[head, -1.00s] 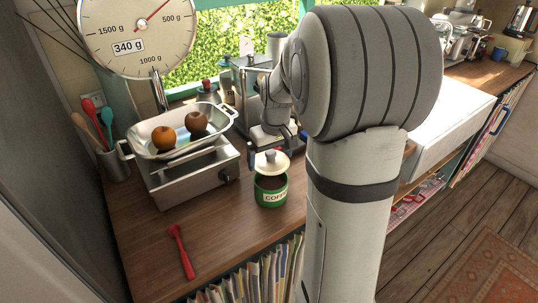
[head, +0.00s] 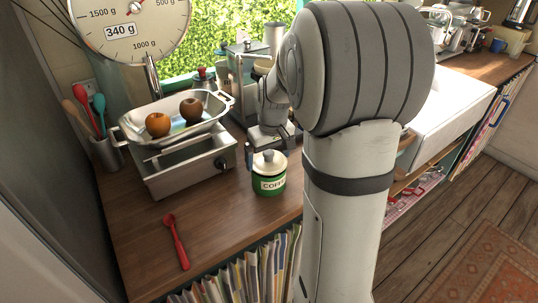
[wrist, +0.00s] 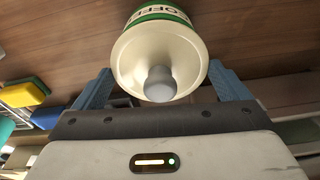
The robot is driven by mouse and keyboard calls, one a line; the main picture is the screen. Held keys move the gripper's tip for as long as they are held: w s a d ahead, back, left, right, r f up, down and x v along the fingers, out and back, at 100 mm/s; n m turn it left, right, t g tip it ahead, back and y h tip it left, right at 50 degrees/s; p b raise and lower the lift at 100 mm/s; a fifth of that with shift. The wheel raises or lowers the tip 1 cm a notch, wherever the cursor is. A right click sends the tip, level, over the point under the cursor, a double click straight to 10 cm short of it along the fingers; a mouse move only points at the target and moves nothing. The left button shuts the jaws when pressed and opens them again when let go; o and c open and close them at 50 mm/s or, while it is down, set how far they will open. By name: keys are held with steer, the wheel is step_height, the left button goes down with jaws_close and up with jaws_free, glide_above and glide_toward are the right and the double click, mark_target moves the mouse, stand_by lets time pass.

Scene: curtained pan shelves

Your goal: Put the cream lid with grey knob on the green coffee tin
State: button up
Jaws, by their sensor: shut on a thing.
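The cream lid with grey knob (head: 268,164) rests on top of the green coffee tin (head: 268,186), looking level and centred. The tin stands upright on the wooden counter. In the wrist view the lid (wrist: 130,62) fills the space between the blue fingers, knob facing the camera, and the tin's green and white label (wrist: 160,14) shows beyond it. My gripper (wrist: 160,72) is shut on the lid.
A red spoon (head: 177,243) lies on the counter at front left. A utensil pot (head: 106,153) stands far left. Counter between spoon and tin is clear.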

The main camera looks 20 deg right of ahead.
steer(key=shift+f+b, duration=0.55)
steer(key=shift+f, duration=0.1)
stand_by(0.3)
steer(key=o, duration=0.6)
steer(key=r, duration=0.5)
steer(key=s+r, duration=0.1)
steer(key=r, duration=0.1)
steer(key=shift+s+r+b, duration=0.1)
steer(key=shift+r+b, duration=0.2)
steer(key=shift+r, duration=0.05)
steer(key=shift+m+t, duration=0.5)
steer(key=shift+t, duration=0.1)
steer(key=s+a+f, duration=0.1)
steer(key=s+a, duration=0.2)
steer(key=s, duration=0.3)
steer(key=s+a, duration=0.4)
steer(key=s, duration=0.2)
steer(key=s+a+f, duration=0.1)
steer(key=s+a, duration=0.2)
steer(key=s, duration=0.3)
steer(key=shift+s+a+f, duration=0.25)
steer(key=shift+a+f, duration=0.05)
steer(key=shift+f, duration=0.05)
